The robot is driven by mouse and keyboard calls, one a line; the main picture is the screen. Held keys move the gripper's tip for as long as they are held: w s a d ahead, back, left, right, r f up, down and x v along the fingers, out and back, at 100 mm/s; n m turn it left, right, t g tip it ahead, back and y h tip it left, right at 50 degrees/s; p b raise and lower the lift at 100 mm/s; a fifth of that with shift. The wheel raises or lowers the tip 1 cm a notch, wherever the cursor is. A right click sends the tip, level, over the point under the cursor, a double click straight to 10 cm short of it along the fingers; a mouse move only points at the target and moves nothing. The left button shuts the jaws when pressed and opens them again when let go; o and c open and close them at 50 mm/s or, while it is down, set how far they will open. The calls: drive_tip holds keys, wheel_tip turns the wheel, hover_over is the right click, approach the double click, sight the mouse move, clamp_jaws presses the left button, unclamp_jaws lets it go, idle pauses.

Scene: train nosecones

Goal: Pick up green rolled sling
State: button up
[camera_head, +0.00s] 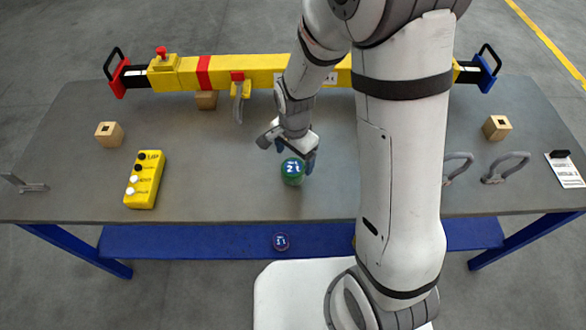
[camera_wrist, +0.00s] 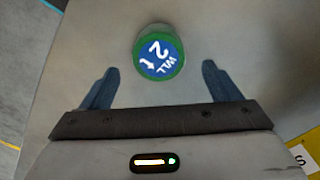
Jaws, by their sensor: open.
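The green rolled sling (camera_head: 292,172) stands upright on the grey table, near the middle of its front part. It is a short green cylinder with a blue round label on top. In the wrist view the sling (camera_wrist: 159,53) lies ahead of the fingertips, between the lines of the two fingers. My gripper (camera_head: 290,150) is just above and behind the sling in the head view. In the wrist view my gripper (camera_wrist: 160,80) has its two blue-grey fingers wide apart with nothing between them. I cannot tell the exact height of the fingers above the sling.
A yellow lifting beam (camera_head: 220,72) spans the back of the table (camera_head: 80,190). A yellow control box (camera_head: 145,180) lies left, with a wooden block (camera_head: 109,134) behind it. Grey shackles (camera_head: 505,168) lie right. Another labelled roll (camera_head: 281,242) sits on the blue lower shelf. Table around the sling is clear.

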sight(293, 166)
drive_tip(key=shift+s+a+f+p, duration=0.15)
drive_tip(key=shift+f+p, duration=0.25)
drive_tip(key=shift+f, duration=2.15)
drive_tip(key=shift+c, duration=0.4)
drive_tip(key=c, duration=1.1)
drive_tip(key=shift+r, duration=0.1)
